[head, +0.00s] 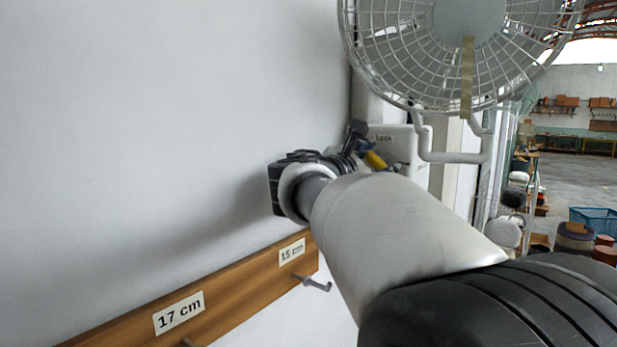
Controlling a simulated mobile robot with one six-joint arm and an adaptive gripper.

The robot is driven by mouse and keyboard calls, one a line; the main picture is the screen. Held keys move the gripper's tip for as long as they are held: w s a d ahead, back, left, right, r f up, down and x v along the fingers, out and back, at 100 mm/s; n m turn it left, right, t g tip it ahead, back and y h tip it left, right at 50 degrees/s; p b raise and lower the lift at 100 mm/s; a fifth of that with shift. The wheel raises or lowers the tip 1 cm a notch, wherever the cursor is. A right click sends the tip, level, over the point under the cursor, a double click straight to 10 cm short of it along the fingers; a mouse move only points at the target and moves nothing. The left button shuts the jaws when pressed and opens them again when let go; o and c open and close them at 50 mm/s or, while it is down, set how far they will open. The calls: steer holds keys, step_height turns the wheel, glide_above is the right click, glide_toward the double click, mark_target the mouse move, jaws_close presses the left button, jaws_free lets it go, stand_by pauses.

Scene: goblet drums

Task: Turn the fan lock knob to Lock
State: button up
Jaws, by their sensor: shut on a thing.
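A white wall fan (468,20) with a wire guard and a yellowish strip hanging from it fills the upper right. Below it is a white panel (408,145) with a small label, which seems to read "Lock", near its top left. The yellow knob (375,160) shows in front of the panel, partly hidden by my gripper. My gripper (366,150) is at the panel, shut on the knob. One dark finger sticks up to the left of the label. My arm hides the panel's lower part and much of the gripper, so the knob's pointing direction cannot be told.
A wooden rail (235,295) with "17 cm" and "15 cm" labels and metal hooks (313,283) runs along the wall at lower left. A white tube bracket (455,157) stands right of the panel. The wall above the rail is bare. A blue crate (595,220) is far right.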

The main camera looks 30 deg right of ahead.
steer(key=m+b, duration=0.1)
steer(key=m, duration=0.1)
steer(key=m+b, duration=0.1)
steer(key=b, duration=0.1)
steer(key=m+b, duration=0.2)
steer(key=shift+s+f+m, duration=0.1)
steer(key=shift+f+m, duration=0.2)
steer(key=m+b, duration=0.4)
steer(key=shift+m, duration=0.3)
steer(key=shift+r+m, duration=0.1)
steer(key=shift+m, duration=0.2)
steer(key=o, duration=1.1)
steer(key=shift+c, duration=0.2)
steer(key=v, duration=1.2)
